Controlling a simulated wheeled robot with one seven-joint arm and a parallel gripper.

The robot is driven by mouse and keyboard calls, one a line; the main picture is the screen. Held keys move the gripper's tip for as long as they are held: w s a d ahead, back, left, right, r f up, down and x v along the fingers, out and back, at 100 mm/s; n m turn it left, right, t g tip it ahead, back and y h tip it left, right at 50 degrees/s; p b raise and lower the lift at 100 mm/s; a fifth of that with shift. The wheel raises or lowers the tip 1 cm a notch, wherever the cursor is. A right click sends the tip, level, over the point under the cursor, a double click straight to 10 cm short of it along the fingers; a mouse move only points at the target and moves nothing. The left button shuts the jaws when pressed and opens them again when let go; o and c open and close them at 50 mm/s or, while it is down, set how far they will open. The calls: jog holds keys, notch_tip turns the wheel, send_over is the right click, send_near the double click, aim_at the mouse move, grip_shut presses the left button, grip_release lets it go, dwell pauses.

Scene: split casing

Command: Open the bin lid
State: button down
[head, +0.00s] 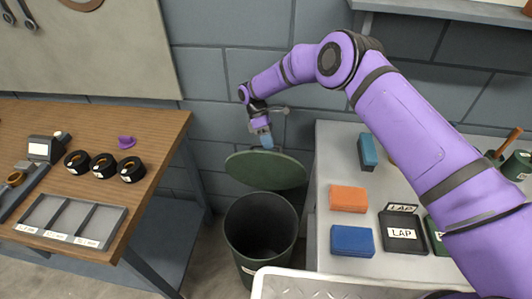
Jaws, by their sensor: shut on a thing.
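The bin (258,262) is a dark green round bin standing on the floor between the two tables. Its mouth is uncovered and I see into its dark inside. The round green bin lid (266,172) is above and behind the mouth, tilted. My gripper (267,143) comes down from above at the lid's upper edge and is shut on the lid. The exact grip is small in the picture, and I cannot tell whether the lid still touches the bin's back rim.
A wooden table (150,125) on the left holds black rolls (103,166) and a divided tray (70,222). A grey table (335,284) on the right holds an orange box (348,199) and a blue box (352,240). A block wall stands close behind the lid.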

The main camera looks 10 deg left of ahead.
jog(key=shift+w+d+f, duration=0.1)
jog(key=shift+w+f, duration=0.2)
jog(key=shift+w, duration=0.45)
jog(key=shift+w+d+f, duration=0.1)
jog(key=shift+w+f, duration=0.15)
jog(key=shift+w, duration=0.45)
jog(key=c, duration=1.1)
grip_release()
jog(key=shift+w+a, duration=0.1)
jog(key=s+d+r, duration=0.1)
jog(key=s+d, duration=0.1)
jog(key=s, duration=0.3)
jog(key=s+d+r, duration=0.2)
jog(key=s, duration=0.3)
jog(key=s+d+r, duration=0.1)
jog(key=s+r, duration=0.1)
jog(key=s, duration=0.3)
jog(key=shift+d, duration=0.4)
